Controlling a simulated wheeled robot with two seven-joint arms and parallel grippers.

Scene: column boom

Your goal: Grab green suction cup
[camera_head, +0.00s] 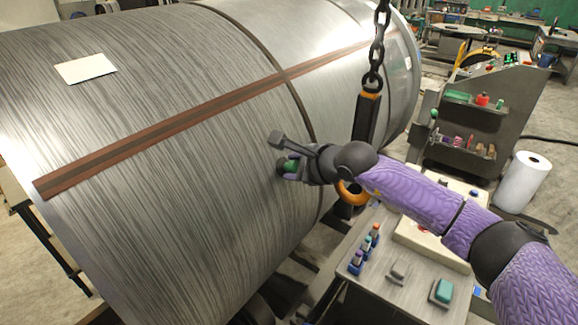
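A small green suction cup (291,166) shows against the curved side of a large grey metal cylinder (180,190). My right gripper (289,171) is at the cup, with its fingers close around or beside it. The gripper partly hides the cup. I cannot tell whether the fingers are closed on it, or whether the cup touches the cylinder. My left gripper is not in view.
A chain (377,50) with a black and orange hook block (366,118) hangs just behind my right wrist. A bench (340,287) with small bottles (373,238) and a teal block (443,290) lies below my arm. A shelved cart (470,125) and a white roll (523,182) stand at right.

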